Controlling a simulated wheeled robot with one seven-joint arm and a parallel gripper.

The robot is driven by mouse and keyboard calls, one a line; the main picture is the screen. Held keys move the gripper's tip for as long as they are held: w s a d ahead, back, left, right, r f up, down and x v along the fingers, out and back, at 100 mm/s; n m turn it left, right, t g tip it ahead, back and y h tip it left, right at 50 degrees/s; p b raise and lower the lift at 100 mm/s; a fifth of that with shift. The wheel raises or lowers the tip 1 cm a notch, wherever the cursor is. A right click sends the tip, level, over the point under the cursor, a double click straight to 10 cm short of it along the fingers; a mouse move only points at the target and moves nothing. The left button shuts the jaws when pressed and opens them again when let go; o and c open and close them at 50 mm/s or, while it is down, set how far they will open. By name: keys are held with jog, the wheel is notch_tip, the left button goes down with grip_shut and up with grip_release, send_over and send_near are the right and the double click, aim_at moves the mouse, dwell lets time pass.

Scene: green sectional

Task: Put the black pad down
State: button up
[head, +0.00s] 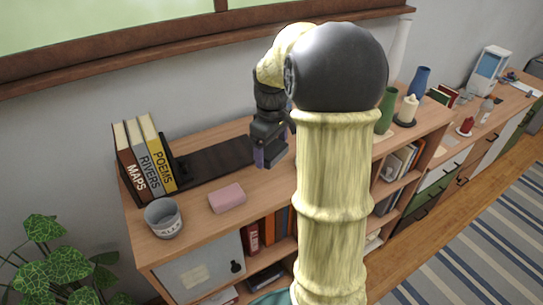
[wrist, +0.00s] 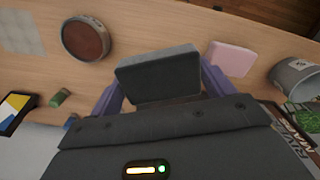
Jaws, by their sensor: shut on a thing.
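The black pad (wrist: 158,72) is a thick dark slab with rounded edges, seen in the wrist view. It sits between the two purple fingers of my gripper (wrist: 160,95), which is shut on it. In the head view my gripper (head: 271,151) is over the wooden shelf top (head: 205,201), right of the books and behind the pink block. The pad is hard to tell from the dark gripper there. I cannot tell whether the pad touches the wood.
A pink block (head: 227,198) and a grey cup (head: 163,218) stand near the shelf's front left. Books (head: 145,158) stand beside a long dark strip (head: 215,162). A round brown dish (wrist: 87,38) shows in the wrist view. Bare wood lies right of the pink block.

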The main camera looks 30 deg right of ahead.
jog(key=n, duration=0.6)
jog(key=shift+r+n+p, duration=0.1)
jog(key=shift+n+p, duration=0.25)
jog(key=shift+n, duration=0.05)
jog(key=n, duration=0.5)
jog(key=shift+w+n, duration=0.1)
jog(key=shift+n, duration=0.7)
jog(key=shift+s, duration=0.3)
jog(key=p, duration=0.2)
send_over(272, 183)
jog(key=shift+f, duration=3.1)
jog(key=shift+f+p, duration=0.7)
jog(key=shift+f, duration=1.2)
